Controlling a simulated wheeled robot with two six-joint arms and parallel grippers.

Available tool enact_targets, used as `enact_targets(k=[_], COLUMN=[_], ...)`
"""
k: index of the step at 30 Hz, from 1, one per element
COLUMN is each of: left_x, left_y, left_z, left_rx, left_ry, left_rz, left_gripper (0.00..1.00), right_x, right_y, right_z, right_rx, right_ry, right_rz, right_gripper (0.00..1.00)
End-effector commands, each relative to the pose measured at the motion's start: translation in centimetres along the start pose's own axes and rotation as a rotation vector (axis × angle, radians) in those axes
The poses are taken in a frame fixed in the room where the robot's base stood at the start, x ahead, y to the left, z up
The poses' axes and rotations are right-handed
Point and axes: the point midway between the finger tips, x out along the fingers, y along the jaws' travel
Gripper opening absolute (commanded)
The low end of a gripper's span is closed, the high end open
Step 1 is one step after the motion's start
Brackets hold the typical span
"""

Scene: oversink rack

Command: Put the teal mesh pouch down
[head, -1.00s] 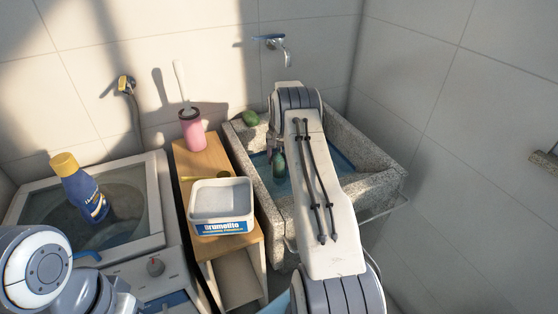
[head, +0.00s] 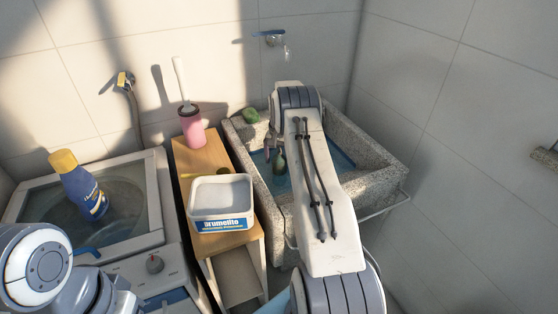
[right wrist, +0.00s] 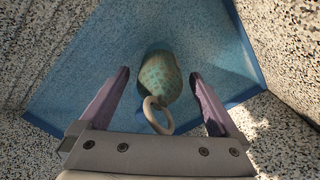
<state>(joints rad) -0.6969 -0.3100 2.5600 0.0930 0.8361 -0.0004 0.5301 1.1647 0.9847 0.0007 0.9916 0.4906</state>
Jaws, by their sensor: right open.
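The teal mesh pouch (right wrist: 160,78), with a pale ring at its near end, shows in the right wrist view over the blue bottom (right wrist: 100,62) of the stone sink (head: 377,180). Its lower end (head: 280,163) also shows small and dark in the head view. My right gripper (right wrist: 164,92) is open, its two purple-grey fingers on either side of the pouch with a gap to each. I cannot tell whether the pouch rests fully on the bottom. In the head view my right forearm hides part of the sink. My left gripper is out of view.
The sink's rough stone walls stand close around my right gripper. A green lump (head: 251,115) sits on the sink's back left rim. Left are a white tub (head: 221,204) and pink brush holder (head: 192,128) on a wooden stand, then a blue bottle (head: 84,188) on the washer.

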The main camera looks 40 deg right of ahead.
Motion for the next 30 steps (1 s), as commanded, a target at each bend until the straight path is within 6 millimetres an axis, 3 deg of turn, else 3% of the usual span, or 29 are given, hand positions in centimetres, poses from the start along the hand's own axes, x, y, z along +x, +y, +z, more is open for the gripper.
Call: enact_targets(k=[5, 18, 24, 30], left_x=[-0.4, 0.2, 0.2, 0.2], left_y=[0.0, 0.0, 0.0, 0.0], left_z=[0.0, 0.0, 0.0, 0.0], left_rx=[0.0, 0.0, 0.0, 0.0], left_ry=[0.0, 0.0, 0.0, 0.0], left_rz=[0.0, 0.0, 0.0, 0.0], left_gripper=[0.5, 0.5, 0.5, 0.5], right_x=[-2.1, -11.2, -12.9, -13.4], right_y=[-0.1, 0.0, 0.0, -0.4], right_z=[-0.1, -0.1, -0.1, 0.3], right_rx=[0.0, 0.0, 0.0, -0.011], right_ry=[0.004, 0.003, 0.001, 0.001], right_rz=[-0.002, -0.002, -0.001, -0.001], right_gripper=[0.97, 0.97, 0.97, 0.97])
